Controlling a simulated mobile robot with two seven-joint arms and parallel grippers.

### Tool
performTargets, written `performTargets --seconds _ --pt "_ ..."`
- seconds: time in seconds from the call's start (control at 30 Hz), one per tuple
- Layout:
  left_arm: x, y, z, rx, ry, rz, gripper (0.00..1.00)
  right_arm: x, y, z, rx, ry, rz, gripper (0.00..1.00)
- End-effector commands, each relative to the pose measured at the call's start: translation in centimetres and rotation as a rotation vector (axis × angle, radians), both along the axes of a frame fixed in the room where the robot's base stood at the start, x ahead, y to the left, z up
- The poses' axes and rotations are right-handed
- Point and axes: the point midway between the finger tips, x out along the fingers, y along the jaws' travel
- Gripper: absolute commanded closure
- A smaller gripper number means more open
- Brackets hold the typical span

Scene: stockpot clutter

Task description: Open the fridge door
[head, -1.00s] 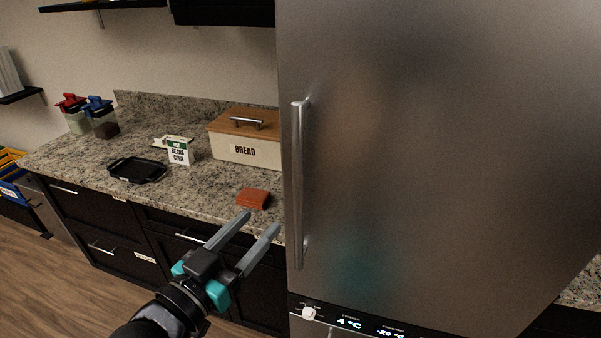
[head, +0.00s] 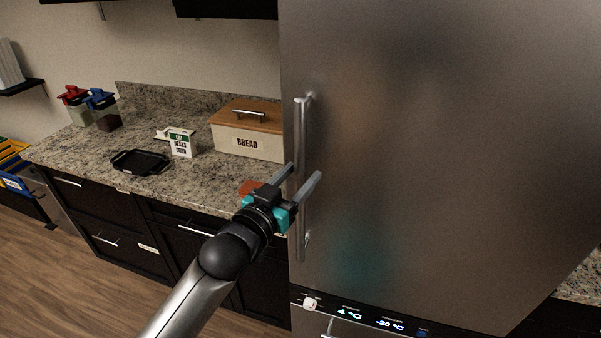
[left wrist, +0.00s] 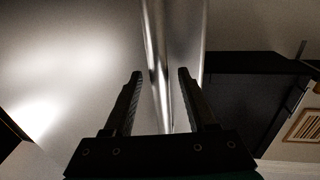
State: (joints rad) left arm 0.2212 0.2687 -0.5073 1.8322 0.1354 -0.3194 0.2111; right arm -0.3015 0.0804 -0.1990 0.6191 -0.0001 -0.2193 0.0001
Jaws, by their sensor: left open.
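The fridge door (head: 430,150) is a tall brushed-steel panel, and it looks shut. Its long vertical bar handle (head: 300,130) is near the door's left edge. My left gripper (head: 305,176) is open at the handle, with one finger on each side of it in the head view. In the left wrist view the handle (left wrist: 160,60) runs between the two open fingers (left wrist: 160,75), with gaps beside it. I cannot tell whether either finger touches it. My right gripper is not in view.
A reddish block (head: 248,187) is partly hidden behind my gripper. A control panel (head: 375,318) is below the door.

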Motion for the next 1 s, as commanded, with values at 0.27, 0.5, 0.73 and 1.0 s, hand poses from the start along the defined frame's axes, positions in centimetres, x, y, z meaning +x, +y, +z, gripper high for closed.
performTargets --seconds 0.27,0.5,0.73,1.0 --pt "0.68 -0.42 -0.02 0.001 0.000 -0.001 0.43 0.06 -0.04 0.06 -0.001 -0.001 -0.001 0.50" --pt "0.66 -0.40 0.00 0.000 0.000 -0.001 0.51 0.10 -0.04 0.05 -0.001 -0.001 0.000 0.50" --pt "0.65 -0.39 0.00 0.000 0.000 -0.001 0.77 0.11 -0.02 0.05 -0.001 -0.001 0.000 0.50" --pt "0.64 -0.39 0.00 0.000 0.000 -0.001 1.00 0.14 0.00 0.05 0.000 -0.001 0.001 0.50"
